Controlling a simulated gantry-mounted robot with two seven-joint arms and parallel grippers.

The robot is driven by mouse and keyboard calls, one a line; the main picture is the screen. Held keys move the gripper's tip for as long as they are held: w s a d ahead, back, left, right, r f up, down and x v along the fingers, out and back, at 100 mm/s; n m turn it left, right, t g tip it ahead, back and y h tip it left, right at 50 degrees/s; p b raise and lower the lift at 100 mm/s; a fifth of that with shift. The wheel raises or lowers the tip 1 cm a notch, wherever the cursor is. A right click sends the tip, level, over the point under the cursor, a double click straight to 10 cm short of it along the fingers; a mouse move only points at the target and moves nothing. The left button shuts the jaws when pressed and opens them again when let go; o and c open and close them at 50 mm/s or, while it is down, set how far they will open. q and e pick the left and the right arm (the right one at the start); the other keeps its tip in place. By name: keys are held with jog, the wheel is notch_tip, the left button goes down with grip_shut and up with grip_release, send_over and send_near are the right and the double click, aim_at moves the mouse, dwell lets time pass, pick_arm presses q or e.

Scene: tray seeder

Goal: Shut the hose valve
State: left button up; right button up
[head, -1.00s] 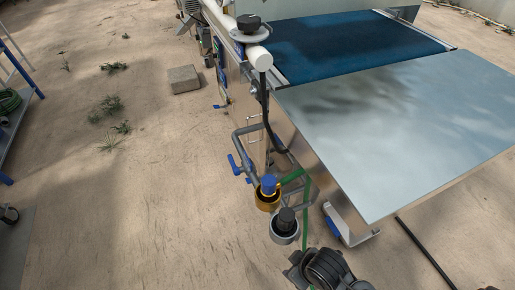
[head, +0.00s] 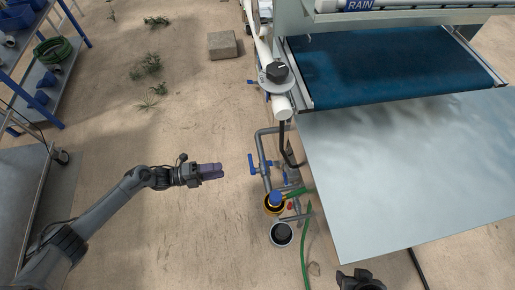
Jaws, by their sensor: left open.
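A blue valve handle (head: 252,165) sits on the grey pipework (head: 263,150) at the machine's near left corner. A green hose (head: 305,250) hangs from the pipework beside it, and its joint is too small to make out clearly. My left gripper (head: 218,172) is open and empty, left of the blue handle at about the same height in the picture, apart from it. A dark part of my right arm (head: 358,281) shows at the bottom edge; its fingers cannot be made out.
A blue-capped yellow filter (head: 274,203) and a dark-topped grey one (head: 282,234) sit below the pipework. A metal table (head: 410,170) and blue belt (head: 390,70) lie right. A shelf rack (head: 62,75) stands left. Sandy floor between is open.

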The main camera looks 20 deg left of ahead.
aim_at(252, 164)
pick_arm(q)
jog(key=w+d+r+b, duration=0.2)
jog(key=w+d, duration=0.5)
jog(key=d, duration=0.2)
jog(key=shift+r, duration=0.4)
grip_shut()
